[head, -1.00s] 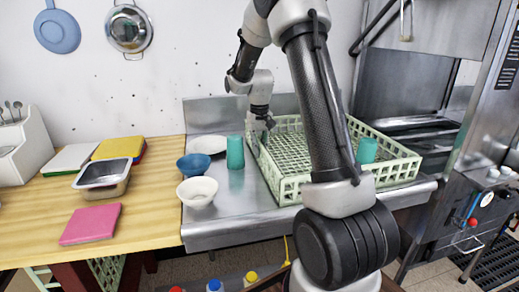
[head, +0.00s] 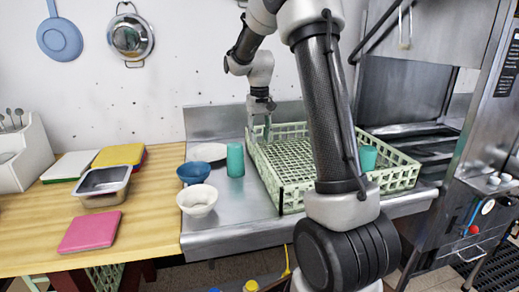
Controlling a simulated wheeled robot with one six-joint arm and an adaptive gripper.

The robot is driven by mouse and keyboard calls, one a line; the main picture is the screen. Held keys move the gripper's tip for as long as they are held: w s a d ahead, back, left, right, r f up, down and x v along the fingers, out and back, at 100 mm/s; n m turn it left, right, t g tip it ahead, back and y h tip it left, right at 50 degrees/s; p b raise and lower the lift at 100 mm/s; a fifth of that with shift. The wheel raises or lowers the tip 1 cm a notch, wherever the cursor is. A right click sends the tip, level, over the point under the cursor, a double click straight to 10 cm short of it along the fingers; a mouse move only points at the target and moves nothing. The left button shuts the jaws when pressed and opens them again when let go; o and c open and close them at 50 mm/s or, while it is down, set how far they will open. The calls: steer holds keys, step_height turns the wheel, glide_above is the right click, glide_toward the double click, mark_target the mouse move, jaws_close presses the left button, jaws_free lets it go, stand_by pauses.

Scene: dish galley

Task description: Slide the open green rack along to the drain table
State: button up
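The open green rack (head: 290,197) sits on a steel table (head: 235,227). A teal cup (head: 368,157) stands inside it at the right, and my arm hides part of its middle and front. My gripper (head: 260,128) points down at the rack's back left corner, with its fingers close to the rim. The view is too small to show whether the fingers touch the rim or are closed on it. No surface is labelled as the drain table.
Left of the rack are a teal cup (head: 235,160), a blue bowl (head: 194,168), a white bowl (head: 197,200) and a plate (head: 206,152). A wooden counter (head: 150,220) adjoins at left, holding a steel pan (head: 103,187). The dish machine (head: 405,100) is at right.

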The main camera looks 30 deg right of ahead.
steer(key=shift+r, duration=1.8)
